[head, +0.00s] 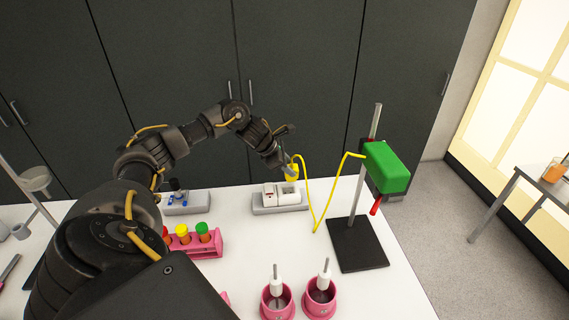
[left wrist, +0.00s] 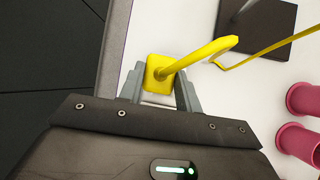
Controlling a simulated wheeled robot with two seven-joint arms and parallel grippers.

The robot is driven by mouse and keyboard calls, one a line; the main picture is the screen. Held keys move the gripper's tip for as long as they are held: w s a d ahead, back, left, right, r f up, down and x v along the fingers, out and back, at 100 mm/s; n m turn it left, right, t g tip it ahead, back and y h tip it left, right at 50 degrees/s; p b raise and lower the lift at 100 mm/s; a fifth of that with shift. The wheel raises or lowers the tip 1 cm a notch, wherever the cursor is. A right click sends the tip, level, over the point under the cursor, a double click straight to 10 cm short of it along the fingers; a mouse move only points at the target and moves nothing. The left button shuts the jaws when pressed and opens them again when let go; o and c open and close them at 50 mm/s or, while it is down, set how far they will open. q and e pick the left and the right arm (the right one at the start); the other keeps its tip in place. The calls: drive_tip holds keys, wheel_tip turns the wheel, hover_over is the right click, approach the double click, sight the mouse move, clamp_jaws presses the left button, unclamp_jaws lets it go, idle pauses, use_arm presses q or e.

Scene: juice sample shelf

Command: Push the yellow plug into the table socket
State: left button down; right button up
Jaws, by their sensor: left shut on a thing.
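The yellow plug (head: 292,173) is held between the fingers of my left gripper (head: 287,166), which is shut on it. The left wrist view shows the plug (left wrist: 157,72) between the grey fingers, with its thick yellow cable rising from it. The white table socket (head: 280,195) sits on a grey base near the far edge of the white table. In the head view the plug appears just above the right part of the socket. I cannot tell whether they touch; the plug's underside is hidden. My right gripper is not in view.
The yellow cable (head: 312,212) loops right to a green box (head: 387,167) on a stand with a dark base (head: 357,245). Pink cups (head: 319,298) stand at the front. A pink tube rack (head: 207,246) and a grey unit with blue parts (head: 183,203) are left of the socket.

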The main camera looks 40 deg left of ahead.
use_arm(q)
drive_tip(key=shift+a+f, duration=0.15)
drive_tip(key=shift+f, duration=0.45)
drive_tip(key=shift+s+a+r+n+g+h+p, duration=0.15)
drive_tip(key=shift+s+r+g+h+p, duration=0.15)
drive_tip(key=shift+s, duration=0.25)
drive_tip(key=shift+s+d+r+n+g+h+p, duration=0.1)
drive_tip(key=shift+s+r+n+g+h+p, duration=0.15)
drive_tip(key=shift+s, duration=0.25)
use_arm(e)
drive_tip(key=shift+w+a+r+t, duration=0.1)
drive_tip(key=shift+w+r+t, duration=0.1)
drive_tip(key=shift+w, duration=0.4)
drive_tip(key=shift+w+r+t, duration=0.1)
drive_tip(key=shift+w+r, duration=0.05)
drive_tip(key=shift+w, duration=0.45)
use_arm(q)
drive_tip(key=shift+w+f, duration=0.1)
drive_tip(key=shift+w+a, duration=0.1)
drive_tip(key=shift+w, duration=0.2)
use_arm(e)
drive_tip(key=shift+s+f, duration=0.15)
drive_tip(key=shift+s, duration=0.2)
use_arm(q)
drive_tip(key=shift+w, duration=0.2)
drive_tip(key=shift+f+b, duration=0.9)
drive_tip(key=shift+b, duration=0.2)
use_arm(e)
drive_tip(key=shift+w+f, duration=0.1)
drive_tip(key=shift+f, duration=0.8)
